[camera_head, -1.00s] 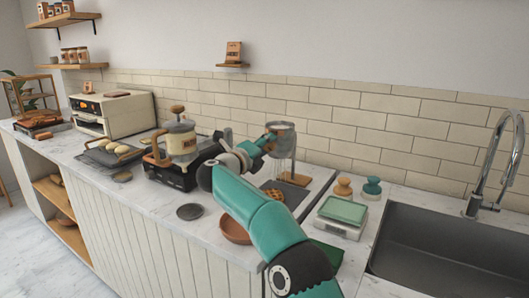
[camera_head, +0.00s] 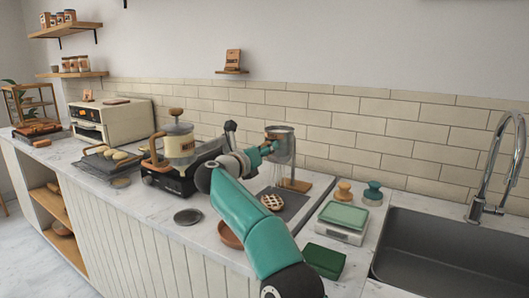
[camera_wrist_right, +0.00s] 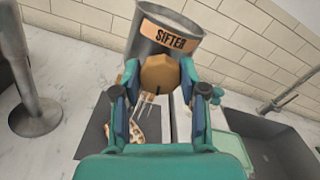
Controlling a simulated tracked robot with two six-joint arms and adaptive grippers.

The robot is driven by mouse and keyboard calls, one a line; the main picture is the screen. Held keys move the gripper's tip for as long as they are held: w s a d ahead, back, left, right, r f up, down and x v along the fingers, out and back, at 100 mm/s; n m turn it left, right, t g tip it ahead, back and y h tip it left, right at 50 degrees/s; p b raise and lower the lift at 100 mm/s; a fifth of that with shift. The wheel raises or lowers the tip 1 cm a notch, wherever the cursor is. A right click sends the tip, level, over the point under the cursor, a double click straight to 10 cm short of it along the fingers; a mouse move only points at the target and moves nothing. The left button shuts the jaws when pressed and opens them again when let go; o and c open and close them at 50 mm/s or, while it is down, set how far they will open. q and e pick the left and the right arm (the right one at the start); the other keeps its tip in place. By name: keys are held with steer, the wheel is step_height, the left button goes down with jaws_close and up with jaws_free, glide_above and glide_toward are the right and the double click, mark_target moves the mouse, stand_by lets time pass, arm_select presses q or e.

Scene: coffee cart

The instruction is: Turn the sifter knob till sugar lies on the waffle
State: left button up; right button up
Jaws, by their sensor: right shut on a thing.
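The metal sifter (camera_head: 281,143) stands on its stand above a dark mat (camera_head: 290,209); its label reads "SIFTER" in the right wrist view (camera_wrist_right: 167,38). My right gripper (camera_head: 267,149) is at the sifter's front side. In the wrist view its fingers are shut on the round wooden sifter knob (camera_wrist_right: 160,73). The waffle (camera_head: 272,202) lies on the mat below the sifter, with a pale white layer on its top. It also shows in the wrist view (camera_wrist_right: 140,124), partly hidden by my gripper. My left gripper is out of view.
A green-topped scale (camera_head: 343,216), two stampers (camera_head: 373,190) and a dark green cloth or block (camera_head: 323,261) are to the right, before the sink (camera_head: 430,245). A press pot (camera_head: 178,143) on a burner stands left. A brown bowl (camera_head: 229,236) is partly behind my arm.

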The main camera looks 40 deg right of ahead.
steer(key=shift+w+f, duration=0.1)
steer(key=shift+f, duration=0.35)
steer(key=o, duration=1)
steer(key=shift+o, duration=0.7)
steer(key=shift+r, duration=0.25)
steer(key=v, duration=1.2)
